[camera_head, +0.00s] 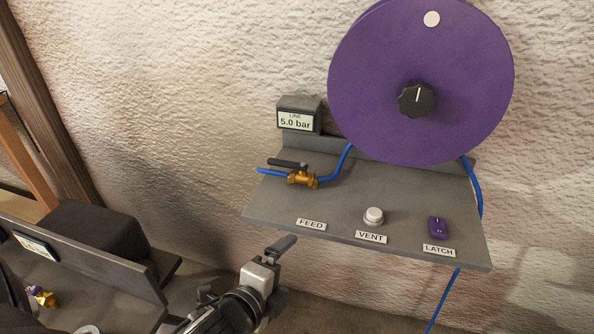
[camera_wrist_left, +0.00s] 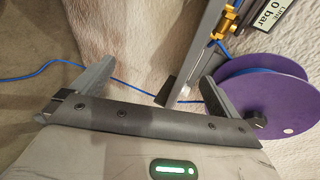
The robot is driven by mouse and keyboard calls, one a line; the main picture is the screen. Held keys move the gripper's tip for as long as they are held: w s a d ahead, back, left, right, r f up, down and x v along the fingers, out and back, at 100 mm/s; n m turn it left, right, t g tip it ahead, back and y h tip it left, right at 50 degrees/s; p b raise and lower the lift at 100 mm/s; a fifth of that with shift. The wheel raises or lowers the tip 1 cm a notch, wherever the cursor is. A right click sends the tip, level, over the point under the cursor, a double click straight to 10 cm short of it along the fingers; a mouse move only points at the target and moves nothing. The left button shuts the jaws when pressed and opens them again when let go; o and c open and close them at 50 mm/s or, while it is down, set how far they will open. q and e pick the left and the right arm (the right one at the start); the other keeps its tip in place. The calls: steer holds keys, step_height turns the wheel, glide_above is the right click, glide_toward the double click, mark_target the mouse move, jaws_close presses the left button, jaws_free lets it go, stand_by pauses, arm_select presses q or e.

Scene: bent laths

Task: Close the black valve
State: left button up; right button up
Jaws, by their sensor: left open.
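The black valve has a brass body (camera_head: 302,179) and a black lever (camera_head: 288,164), on the back left of the grey shelf. The lever lies roughly in line with the blue hose through the valve. In the left wrist view the brass body (camera_wrist_left: 230,25) shows at the top right, partly cut off. My left gripper (camera_head: 280,246) is open and empty in front of the shelf's front left edge, apart from the valve. Its two spread fingers show in the left wrist view (camera_wrist_left: 157,76). My right gripper is not in view.
The shelf (camera_head: 270,205) also carries a white VENT button (camera_head: 373,216) and a purple LATCH part (camera_head: 437,228). A gauge box (camera_head: 298,120) reads 5.0 bar. A large purple disc (camera_head: 370,60) with a black knob (camera_head: 417,98) stands behind. The shelf's front left is clear.

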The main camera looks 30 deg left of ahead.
arm_select(q)
steer(key=w+a+r+m, duration=0.1)
steer(key=m, duration=0.1)
steer(key=w+a+r+m+t+y+b, duration=0.1)
steer(key=m, duration=0.2)
steer(key=w+a+r+m+t+y, duration=0.1)
steer(key=a+m, duration=0.1)
steer(key=m, duration=0.1)
steer(key=shift+r+b, duration=0.25)
steer(key=shift+b, duration=0.15)
steer(key=m+t+y+b, duration=0.1)
steer(key=m+t+y, duration=0.1)
steer(key=m, duration=0.6)
glide_toward(286, 166)
steer(key=x, duration=1.1)
steer(key=shift+r, duration=0.1)
steer(key=c, duration=1.2)
